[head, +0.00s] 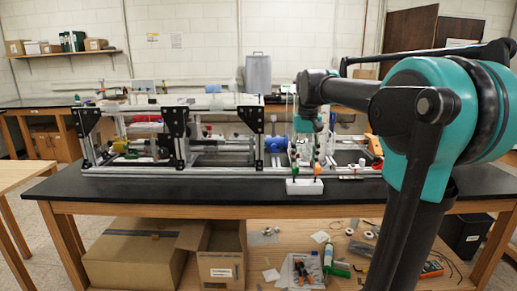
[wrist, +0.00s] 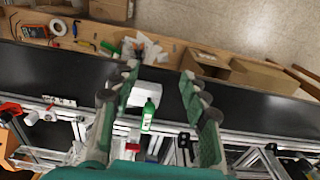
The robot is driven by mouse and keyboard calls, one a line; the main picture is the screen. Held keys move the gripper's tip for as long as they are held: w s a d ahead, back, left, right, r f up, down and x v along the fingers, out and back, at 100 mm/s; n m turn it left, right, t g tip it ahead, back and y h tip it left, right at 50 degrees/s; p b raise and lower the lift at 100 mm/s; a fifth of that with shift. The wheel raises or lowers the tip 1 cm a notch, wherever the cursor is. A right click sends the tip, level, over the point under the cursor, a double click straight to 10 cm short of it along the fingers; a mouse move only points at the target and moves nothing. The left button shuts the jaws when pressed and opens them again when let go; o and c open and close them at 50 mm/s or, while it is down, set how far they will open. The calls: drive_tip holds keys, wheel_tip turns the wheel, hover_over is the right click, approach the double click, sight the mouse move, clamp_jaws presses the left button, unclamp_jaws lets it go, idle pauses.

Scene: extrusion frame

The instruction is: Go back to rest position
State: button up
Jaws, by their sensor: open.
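My gripper (head: 306,158) hangs pointing down over the black bench top, in front of the extrusion frame (head: 176,125). In the wrist view my gripper (wrist: 159,74) is open, its two green fingers spread wide with nothing held. A white block (head: 304,187) sits on the bench top below it, with a green and an orange item standing at it. In the wrist view the white block (wrist: 143,92) and a green bottle-like item (wrist: 148,115) show between the fingers, below them. Whether the fingers touch anything cannot be told.
The black bench top (head: 220,188) is clear along its front left. Frame bars and brackets stand close behind my gripper. A wooden table (head: 22,175) stands at left.

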drive_tip(key=s+d+f+t, duration=0.2)
drive_tip(key=s+f, duration=0.8)
drive_tip(key=f, duration=0.4)
drive_tip(key=s+d+f+t, duration=0.1)
drive_tip(key=s+f+t, duration=0.1)
drive_tip(key=s+f, duration=0.9)
wheel_tip(320, 180, down, 4)
drive_tip(key=shift+d+f, duration=0.1)
drive_tip(key=shift+d, duration=0.3)
idle(1.6)
